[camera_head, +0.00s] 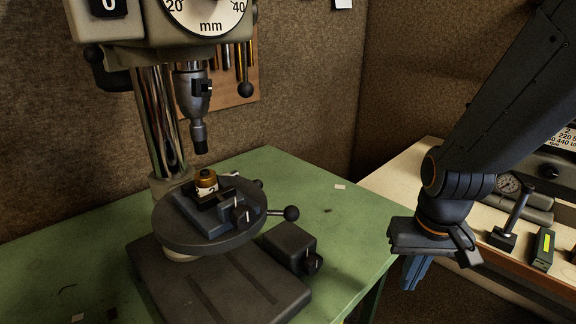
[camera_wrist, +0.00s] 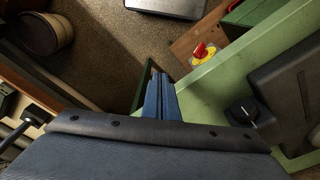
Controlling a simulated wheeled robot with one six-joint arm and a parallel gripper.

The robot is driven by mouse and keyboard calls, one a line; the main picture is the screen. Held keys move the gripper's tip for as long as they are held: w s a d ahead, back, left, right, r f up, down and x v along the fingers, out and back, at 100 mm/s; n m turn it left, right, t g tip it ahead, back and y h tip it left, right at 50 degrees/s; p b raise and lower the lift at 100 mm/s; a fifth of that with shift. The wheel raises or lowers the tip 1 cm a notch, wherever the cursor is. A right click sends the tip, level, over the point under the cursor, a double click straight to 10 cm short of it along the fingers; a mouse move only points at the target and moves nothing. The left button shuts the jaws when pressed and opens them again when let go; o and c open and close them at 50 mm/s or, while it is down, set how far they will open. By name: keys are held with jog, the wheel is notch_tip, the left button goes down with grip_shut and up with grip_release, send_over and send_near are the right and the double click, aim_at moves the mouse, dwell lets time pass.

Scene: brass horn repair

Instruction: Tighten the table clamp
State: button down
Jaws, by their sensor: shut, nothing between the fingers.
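The drill press has a round grey table (camera_head: 165,225) on its column. A short lever with a black ball end (camera_head: 290,213), which looks like the table clamp, sticks out from its right side. My gripper (camera_head: 408,284) points down at the right, beyond the green bench's right edge and well apart from the lever. Its blue fingers are together and empty; they also show in the wrist view (camera_wrist: 160,82). I cannot make out the clamp lever in the wrist view.
A vise (camera_head: 208,212) holding a brass part sits on the round table, under the drill chuck (camera_head: 199,135). A dark box with a knob (camera_head: 290,245) stands on the green bench (camera_head: 350,235). A red knob on yellow (camera_wrist: 203,52) is near the bench edge.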

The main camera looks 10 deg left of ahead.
jog(key=shift+w, duration=0.1)
jog(key=w+a+r+n+t+y+p, duration=0.1)
jog(key=w+a+r+t+p, duration=0.25)
jog(key=w+r, duration=0.4)
jog(key=w+a+r+n+t+y+p, duration=0.15)
jog(key=w+a+r+t, duration=0.25)
jog(key=w+r, duration=0.4)
jog(key=s+a+r+n+g+y+p, duration=0.1)
jog(key=a+r+y, duration=0.2)
jog(key=a, duration=0.5)
jog(key=s+a+r+n+g+y+p, duration=0.1)
jog(key=a+r+y, duration=0.3)
jog(key=a, duration=0.4)
jog(key=shift+s+r+n+g+p, duration=0.35)
jog(key=shift+s+r+g+p, duration=0.1)
jog(key=shift+s+p, duration=0.3)
jog(key=shift+w+f, duration=0.1)
jog(key=shift+w, duration=0.05)
jog(key=w+a+f, duration=0.2)
jog(key=a+f, duration=0.5)
jog(key=f, duration=0.2)
